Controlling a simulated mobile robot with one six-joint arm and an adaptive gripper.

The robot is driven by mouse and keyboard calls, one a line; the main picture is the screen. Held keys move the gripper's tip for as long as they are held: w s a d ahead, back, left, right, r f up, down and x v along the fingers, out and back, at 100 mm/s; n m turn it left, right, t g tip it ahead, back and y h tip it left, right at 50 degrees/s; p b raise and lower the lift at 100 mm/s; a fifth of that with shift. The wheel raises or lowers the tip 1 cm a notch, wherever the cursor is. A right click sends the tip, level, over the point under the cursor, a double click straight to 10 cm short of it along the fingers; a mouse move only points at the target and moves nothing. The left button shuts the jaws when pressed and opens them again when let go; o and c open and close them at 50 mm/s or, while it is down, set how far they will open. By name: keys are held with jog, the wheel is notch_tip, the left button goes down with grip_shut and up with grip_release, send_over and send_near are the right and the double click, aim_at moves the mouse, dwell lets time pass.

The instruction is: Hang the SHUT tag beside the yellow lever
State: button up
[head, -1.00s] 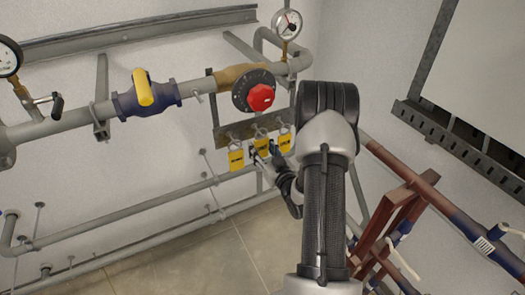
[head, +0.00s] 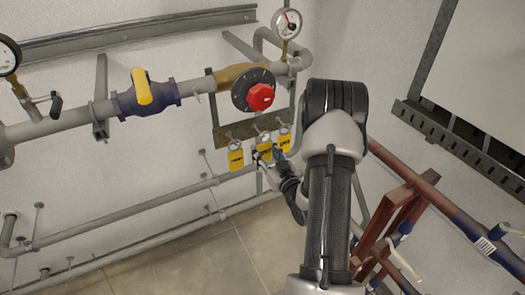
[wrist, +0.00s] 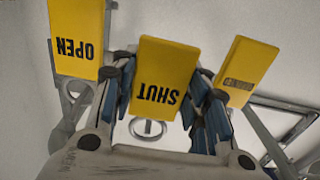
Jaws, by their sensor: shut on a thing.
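The SHUT tag (wrist: 160,85) is a yellow plate with black letters, upside down in the wrist view. My gripper (wrist: 162,112) has a blue-padded finger on either side of it and is shut on it. In the head view the SHUT tag (head: 264,144) is the middle one of three yellow tags, with my gripper (head: 262,157) at its lower edge. I cannot tell whether it is clear of its peg. The yellow lever (head: 144,87) is on a blue valve (head: 127,103) at the upper left, well away from my gripper.
The OPEN tag (wrist: 78,35) and a third yellow tag (wrist: 245,70) flank the SHUT tag closely. A backing plate (head: 222,128) with pegs is behind the tags. A red knob (head: 260,97) is above. A small peg (head: 197,97) sticks out right of the blue valve. A grey pipe (head: 150,220) runs below.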

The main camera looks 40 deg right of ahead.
aim_at(265, 153)
jog(key=shift+b+v, duration=0.6)
jog(key=shift+v, duration=2.25)
jog(key=shift+r, duration=0.15)
